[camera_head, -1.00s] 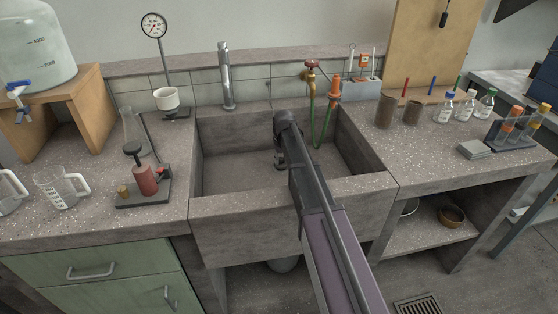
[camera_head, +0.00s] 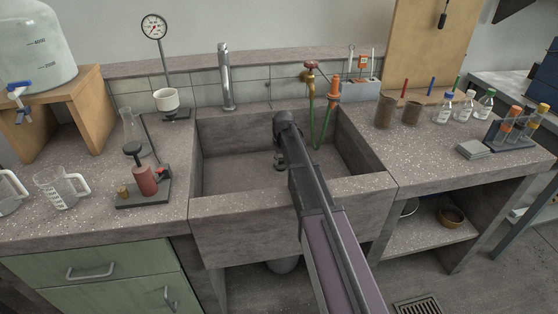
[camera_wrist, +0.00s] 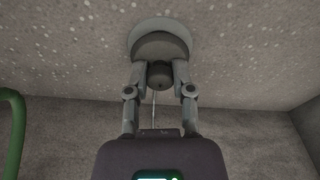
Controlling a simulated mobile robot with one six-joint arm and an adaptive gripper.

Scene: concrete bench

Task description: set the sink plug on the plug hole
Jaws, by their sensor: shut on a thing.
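In the wrist view my gripper (camera_wrist: 160,74) is shut on the knob of the dark grey sink plug (camera_wrist: 159,46). A lighter grey round rim, which looks like the plug hole (camera_wrist: 160,24), shows just beyond the plug's disc. The plug overlaps much of this rim; I cannot tell whether they touch. In the head view my gripper (camera_head: 281,162) is low inside the stone sink (camera_head: 225,175), partly behind my arm. The plug and the hole cannot be made out there.
A green hose hangs from the brass tap (camera_head: 311,79) at the sink's back right; the hose (camera_wrist: 12,130) is at the wrist view's left edge. A steel tap (camera_head: 226,78) stands behind the sink. The sink's front wall (camera_head: 250,230) is under my arm. The basin's left side is clear.

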